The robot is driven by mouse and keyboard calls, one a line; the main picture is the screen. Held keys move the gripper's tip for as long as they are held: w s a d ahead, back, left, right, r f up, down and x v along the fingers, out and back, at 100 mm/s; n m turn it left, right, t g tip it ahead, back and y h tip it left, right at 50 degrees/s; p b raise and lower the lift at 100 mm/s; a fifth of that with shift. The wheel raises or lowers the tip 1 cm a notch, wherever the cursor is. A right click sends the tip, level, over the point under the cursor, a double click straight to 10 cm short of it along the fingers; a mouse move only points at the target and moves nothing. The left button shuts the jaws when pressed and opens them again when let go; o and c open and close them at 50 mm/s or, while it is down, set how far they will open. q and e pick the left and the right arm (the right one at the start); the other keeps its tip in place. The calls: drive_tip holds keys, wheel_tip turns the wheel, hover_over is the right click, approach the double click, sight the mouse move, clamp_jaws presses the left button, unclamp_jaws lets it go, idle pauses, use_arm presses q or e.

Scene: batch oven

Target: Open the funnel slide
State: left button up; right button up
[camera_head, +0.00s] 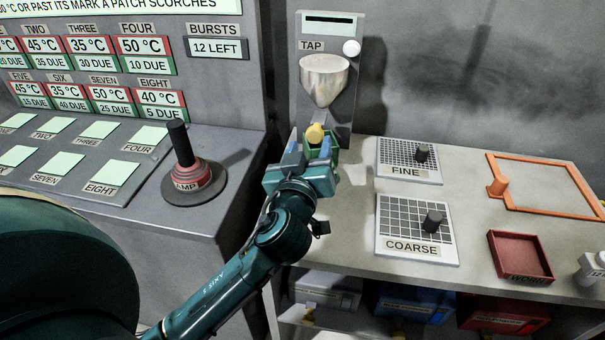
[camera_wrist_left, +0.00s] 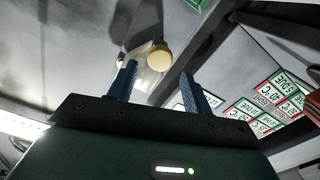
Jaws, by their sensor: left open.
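In the left wrist view the yellow knob (camera_wrist_left: 159,58) shows beyond the gap between the blue fingertips (camera_wrist_left: 157,85), and the jaws hold nothing. A green object (camera_head: 329,146) beneath the funnel is partly hidden by my gripper. My right gripper is not in view.
A white knob (camera_head: 351,48) sits on the panel's right edge. Sieves marked FINE (camera_head: 408,176) and COARSE (camera_head: 390,245), a red tray (camera_head: 497,258) and an orange frame (camera_head: 545,208) lie on the bench at right. A lever marked LAMP (camera_head: 180,150) stands on the console at left.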

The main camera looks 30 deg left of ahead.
use_arm(q)
drive_tip(key=b+v, duration=0.1)
drive_tip(key=v, duration=0.6)
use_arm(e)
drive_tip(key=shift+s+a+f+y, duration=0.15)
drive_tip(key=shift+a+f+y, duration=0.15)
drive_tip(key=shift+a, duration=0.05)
use_arm(q)
drive_tip(key=shift+s, duration=0.15)
drive_tip(key=shift+d, duration=0.1)
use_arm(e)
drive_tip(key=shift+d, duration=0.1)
